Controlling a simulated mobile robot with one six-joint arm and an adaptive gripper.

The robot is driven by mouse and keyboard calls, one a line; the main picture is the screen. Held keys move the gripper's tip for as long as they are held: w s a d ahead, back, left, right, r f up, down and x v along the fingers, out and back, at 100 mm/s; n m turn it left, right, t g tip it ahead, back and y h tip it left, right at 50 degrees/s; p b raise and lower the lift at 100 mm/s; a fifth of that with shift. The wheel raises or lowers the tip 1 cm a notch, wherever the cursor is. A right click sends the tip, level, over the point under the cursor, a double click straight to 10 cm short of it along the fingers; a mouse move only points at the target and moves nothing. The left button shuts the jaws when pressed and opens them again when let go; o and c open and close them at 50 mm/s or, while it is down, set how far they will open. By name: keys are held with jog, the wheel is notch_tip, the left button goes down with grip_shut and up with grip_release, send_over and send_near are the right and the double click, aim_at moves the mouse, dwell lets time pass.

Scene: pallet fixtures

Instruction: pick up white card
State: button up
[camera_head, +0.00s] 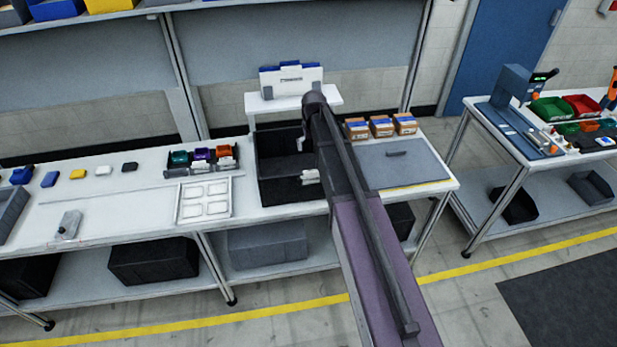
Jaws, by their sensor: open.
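A small white piece (103,170), which looks like the white card, lies flat on the white workbench (130,206) at the left. It sits in a row between a yellow piece (77,173) and a black piece (130,166), with clear bench around it. My arm reaches in from the lower right up to the bench's middle, well to the right of the white piece. My gripper cannot be made out; the arm hides the area behind it. A pale part shows at the arm's left edge, too small to identify.
Blue pieces (50,178) lie farther left. A white tray (179,208) with several pale squares, a rack of coloured items (202,160) and black bins (278,188) stand between the white piece and my arm. A grey object (68,225) lies near the front edge.

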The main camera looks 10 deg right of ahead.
jog(key=b, duration=0.8)
send_over(311, 171)
jog(key=s, duration=0.1)
jog(key=shift+f, duration=4.25)
jog(key=shift+f+b, duration=0.15)
jog(key=shift+b, duration=0.15)
jog(key=f+b, duration=0.2)
jog(key=w+f+b, duration=0.1)
jog(key=f+b, duration=0.1)
jog(key=b, duration=0.1)
jog(key=shift+f, duration=0.4)
jog(key=shift+s, duration=0.1)
jog(key=c, duration=0.7)
